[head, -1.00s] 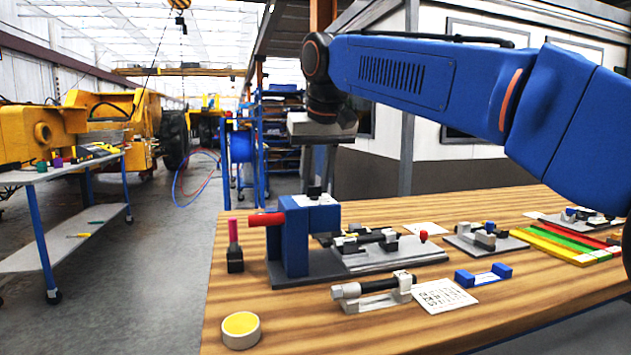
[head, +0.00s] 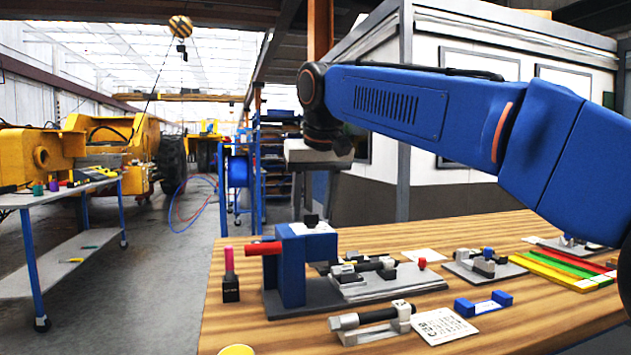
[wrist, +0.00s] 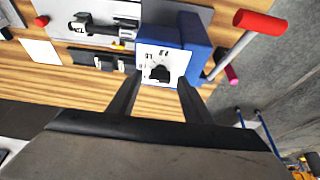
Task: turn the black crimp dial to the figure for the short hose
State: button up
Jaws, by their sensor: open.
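The black crimp dial (head: 311,219) sits on top of the blue crimp press (head: 292,262). In the wrist view the dial (wrist: 159,73) stands on a white plate (wrist: 148,53) with small printed marks, too small to read surely. My gripper (wrist: 159,80) is open, its two dark fingers to either side of the dial in that view; I cannot tell whether they touch it. In the head view my gripper body hangs above the press. A short black hose with a silver fitting (head: 371,318) lies in a grey stand on the bench. A printed card (head: 443,326) lies beside it.
The press has a red handle (head: 262,248) pointing left and a sliding bed with fittings on its right. A black block with a pink pin (head: 230,275) stands to its left. A blue holder (head: 484,304) and coloured bars (head: 565,268) lie to the right on the wooden bench.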

jog(key=v, duration=1.7)
jog(key=shift+f, duration=0.1)
